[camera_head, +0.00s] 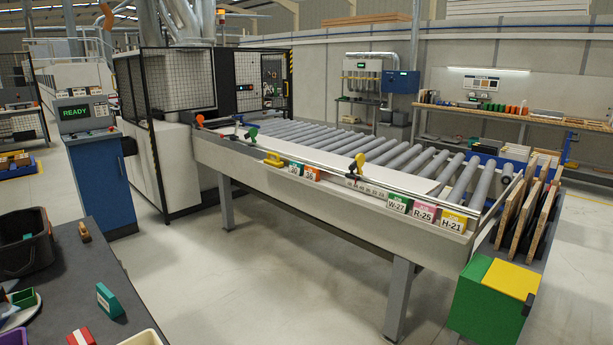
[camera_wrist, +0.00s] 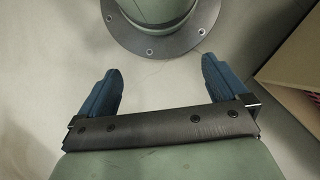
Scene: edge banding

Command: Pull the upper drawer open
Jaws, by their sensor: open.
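No drawer can be clearly made out in either view. My gripper (camera_wrist: 161,64) shows only in the wrist view, with its two blue fingers spread wide. Nothing is between the fingers. Pale floor (camera_wrist: 60,55) shows beneath and beyond them. The head view does not show my gripper. A blue cabinet (camera_head: 103,185) with a READY screen stands at the left in the head view; I cannot tell drawers on it. A green box with a yellow top (camera_head: 492,300) stands at the lower right, also without a clear drawer.
A roller conveyor (camera_head: 330,185) with labelled blocks on its front rail crosses the middle. A dark worktop (camera_head: 75,265) with a black bin (camera_head: 27,243) is at lower left. Upright boards (camera_head: 515,215) stand at right. A tan surface (camera_wrist: 293,75) edges the wrist view. Floor in front is clear.

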